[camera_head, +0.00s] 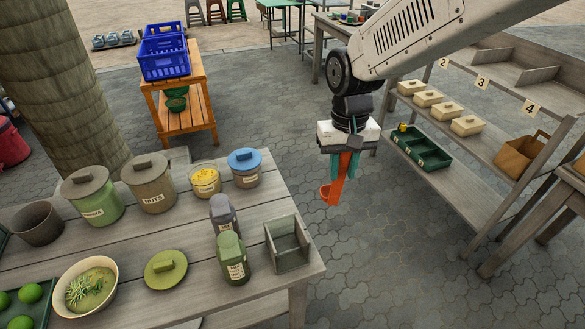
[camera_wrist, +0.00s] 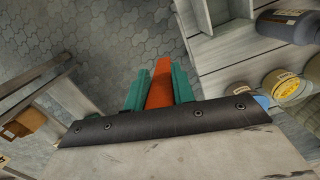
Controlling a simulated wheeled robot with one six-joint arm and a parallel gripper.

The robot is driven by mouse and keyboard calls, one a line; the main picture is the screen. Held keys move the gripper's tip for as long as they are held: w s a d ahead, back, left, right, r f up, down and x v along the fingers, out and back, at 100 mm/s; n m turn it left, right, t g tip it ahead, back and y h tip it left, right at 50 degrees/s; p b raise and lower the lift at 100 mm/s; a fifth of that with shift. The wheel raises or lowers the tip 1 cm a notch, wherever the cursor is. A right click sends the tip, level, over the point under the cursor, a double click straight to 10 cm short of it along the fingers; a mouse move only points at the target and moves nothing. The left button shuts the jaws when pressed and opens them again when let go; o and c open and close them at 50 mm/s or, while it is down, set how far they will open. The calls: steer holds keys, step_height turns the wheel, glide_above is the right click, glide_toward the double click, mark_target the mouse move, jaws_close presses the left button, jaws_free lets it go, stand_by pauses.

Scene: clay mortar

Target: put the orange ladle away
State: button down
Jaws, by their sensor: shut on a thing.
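The orange ladle (camera_head: 335,189) hangs from my gripper (camera_head: 342,165), with its handle up between the teal fingers and its scoop end low. My gripper is shut on the handle and holds the ladle in the air, above the paved floor, beside the table's right end. In the wrist view the orange handle (camera_wrist: 159,85) lies between the two teal fingers (camera_wrist: 158,92); the scoop end is hard to make out there. An open grey wooden box (camera_head: 287,244) stands at the table's right corner, left of and below the ladle in the head view.
The wooden table (camera_head: 200,240) holds lidded jars (camera_head: 149,185), two bottles (camera_head: 232,259), a bowl (camera_head: 86,287) and a loose green lid (camera_head: 166,270). Open floor lies between.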

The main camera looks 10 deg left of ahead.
steer(key=s+a+r+n, duration=0.1)
steer(key=s+a+r, duration=0.35)
steer(key=s, duration=0.25)
steer(key=s+a+r+n, duration=0.1)
steer(key=s+a+r, duration=0.2)
steer(key=s+r, duration=0.25)
steer(key=shift+s+a+f, duration=0.1)
steer(key=shift+s+f, duration=0.05)
steer(key=shift+f, duration=2.2)
steer(key=shift+s+a+f, duration=0.1)
steer(key=shift+s+f, duration=0.05)
steer(key=shift+f, duration=2.15)
steer(key=shift+s+a+f, duration=0.1)
steer(key=shift+s+f, duration=0.05)
steer(key=shift+f, duration=2.2)
steer(key=shift+d, duration=0.1)
steer(key=c, duration=1.1)
jaws_free()
steer(key=shift+r, duration=0.1)
step_height(320, 180, up, 8)
steer(key=shift+w+f, duration=0.2)
